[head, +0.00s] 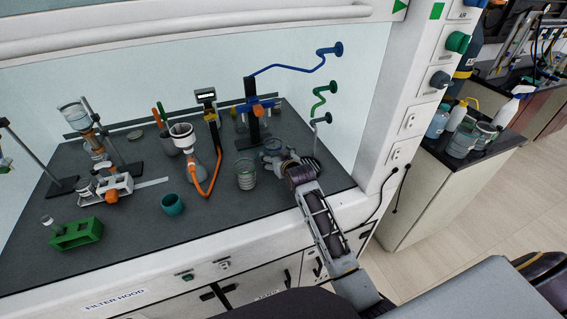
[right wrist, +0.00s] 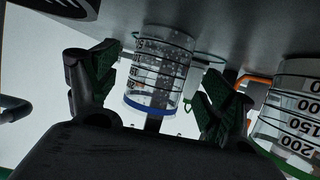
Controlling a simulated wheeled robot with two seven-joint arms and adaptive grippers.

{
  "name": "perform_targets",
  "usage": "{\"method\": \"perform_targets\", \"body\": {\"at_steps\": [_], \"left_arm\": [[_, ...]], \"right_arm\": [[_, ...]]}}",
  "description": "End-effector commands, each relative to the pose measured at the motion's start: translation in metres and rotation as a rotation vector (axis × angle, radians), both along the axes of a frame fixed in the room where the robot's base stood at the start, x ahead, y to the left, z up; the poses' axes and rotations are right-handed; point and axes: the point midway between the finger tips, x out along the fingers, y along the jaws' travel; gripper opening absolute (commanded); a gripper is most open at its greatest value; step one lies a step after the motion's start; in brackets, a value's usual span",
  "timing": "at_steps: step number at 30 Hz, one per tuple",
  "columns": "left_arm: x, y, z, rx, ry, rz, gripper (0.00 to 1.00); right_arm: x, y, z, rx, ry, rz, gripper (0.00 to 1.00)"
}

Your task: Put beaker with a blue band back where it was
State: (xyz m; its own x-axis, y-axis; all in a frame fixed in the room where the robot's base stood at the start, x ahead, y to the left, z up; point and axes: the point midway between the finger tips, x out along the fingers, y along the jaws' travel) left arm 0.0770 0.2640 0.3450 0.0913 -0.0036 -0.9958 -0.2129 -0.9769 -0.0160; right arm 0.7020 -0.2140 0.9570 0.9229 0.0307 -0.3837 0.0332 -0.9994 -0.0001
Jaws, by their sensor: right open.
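The beaker with a blue band (right wrist: 158,75) is clear, with dark graduation marks, and sits between the two fingers of my right gripper (right wrist: 155,90) in the right wrist view. The fingers are spread, with gaps visible beside the glass. In the head view my right gripper (head: 274,156) is low over the right part of the fumehood worktop (head: 215,222), and it mostly hides that beaker. A second beaker (head: 246,174) stands just left of the gripper; a beaker with a green band also shows in the right wrist view (right wrist: 299,105). My left gripper is not in view.
A flask with an orange hose (head: 196,178) and a blue stand (head: 254,125) are close by. A teal cup (head: 172,205) and a green rack (head: 76,234) stand further left. More bottles and beakers are on the side counter (head: 431,151). The worktop's front middle is clear.

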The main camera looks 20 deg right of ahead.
Motion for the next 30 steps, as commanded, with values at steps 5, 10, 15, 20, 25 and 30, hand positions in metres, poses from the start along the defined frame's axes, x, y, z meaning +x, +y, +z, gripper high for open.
{"method": "perform_targets", "body": {"at_steps": [5, 10, 15, 20, 25, 30], "left_arm": [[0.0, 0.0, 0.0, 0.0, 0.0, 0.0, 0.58], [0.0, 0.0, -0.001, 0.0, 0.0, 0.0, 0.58], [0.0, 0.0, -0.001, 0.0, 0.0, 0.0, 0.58], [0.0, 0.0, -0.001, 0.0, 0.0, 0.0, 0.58], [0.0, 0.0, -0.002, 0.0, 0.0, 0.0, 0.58], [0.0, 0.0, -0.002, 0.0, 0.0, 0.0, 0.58]], "right_arm": [[-0.016, -0.001, 0.007, 0.0, -0.001, 0.0, 0.82], [-0.031, -0.001, 0.013, 0.0, -0.001, 0.0, 0.82], [-0.047, -0.001, 0.019, 0.0, 0.0, 0.0, 0.82], [-0.06, -0.002, 0.025, 0.0, -0.001, 0.0, 0.82], [-0.069, -0.002, 0.029, 0.0, -0.001, 0.0, 0.82], [-0.073, -0.002, 0.03, 0.0, 0.0, 0.0, 0.82]]}}
